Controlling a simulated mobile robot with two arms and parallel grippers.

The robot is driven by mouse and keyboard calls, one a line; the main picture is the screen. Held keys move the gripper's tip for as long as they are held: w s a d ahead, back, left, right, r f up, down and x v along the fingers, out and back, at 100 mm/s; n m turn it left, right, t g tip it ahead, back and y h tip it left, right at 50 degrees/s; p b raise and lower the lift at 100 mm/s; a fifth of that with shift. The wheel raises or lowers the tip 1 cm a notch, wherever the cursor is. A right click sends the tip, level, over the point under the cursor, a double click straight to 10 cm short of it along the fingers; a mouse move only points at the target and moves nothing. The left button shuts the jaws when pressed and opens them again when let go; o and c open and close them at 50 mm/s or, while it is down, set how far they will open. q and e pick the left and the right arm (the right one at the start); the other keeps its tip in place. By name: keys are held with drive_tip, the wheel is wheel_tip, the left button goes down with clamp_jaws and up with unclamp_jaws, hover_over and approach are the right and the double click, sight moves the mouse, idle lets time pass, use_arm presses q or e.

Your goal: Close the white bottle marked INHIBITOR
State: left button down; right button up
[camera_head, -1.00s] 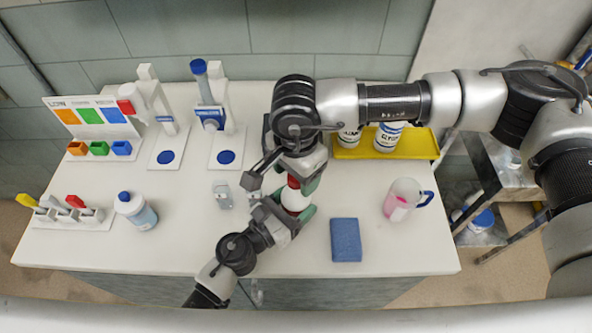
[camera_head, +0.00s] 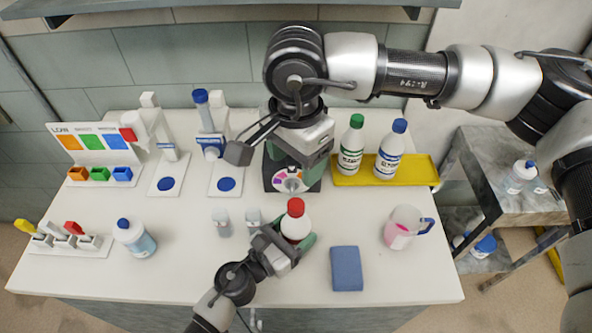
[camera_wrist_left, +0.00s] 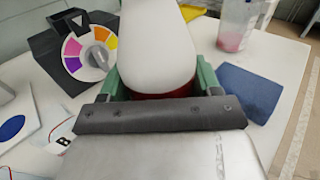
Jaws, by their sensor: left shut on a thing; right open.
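A white bottle (camera_head: 295,226) with a red cap (camera_head: 296,207) stands upright near the table's front middle. Its label does not show, so I cannot read INHIBITOR on it. The red cap sits on its top; how tight it is I cannot tell. My left gripper (camera_head: 291,242) is shut around the bottle's body. In the left wrist view the white bottle (camera_wrist_left: 155,45) fills the space between the green finger pads, with a red band low on it. My right gripper (camera_head: 297,160) is open and empty, above and behind the bottle, clear of the cap.
A dark box with a coloured dial (camera_head: 290,181) stands behind the bottle. A yellow tray (camera_head: 420,170) holds a green-capped and a blue-capped bottle. A blue cloth (camera_head: 346,269) and a jug with pink liquid (camera_head: 403,228) are at right. Two small containers (camera_head: 222,222) stand left of the bottle.

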drive_tip(key=shift+r, duration=0.1)
use_arm(q)
drive_tip(key=shift+c, duration=0.7)
unclamp_jaws()
drive_tip(key=b+v, duration=0.4)
drive_tip(key=v, duration=0.6)
drive_tip(key=shift+f, duration=0.15)
use_arm(e)
wheel_tip(320, 180, down, 4)
drive_tip(key=shift+f, duration=0.1)
use_arm(q)
drive_tip(key=shift+s+a, duration=0.25)
drive_tip(key=shift+s, duration=0.05)
drive_tip(key=shift+a, duration=0.1)
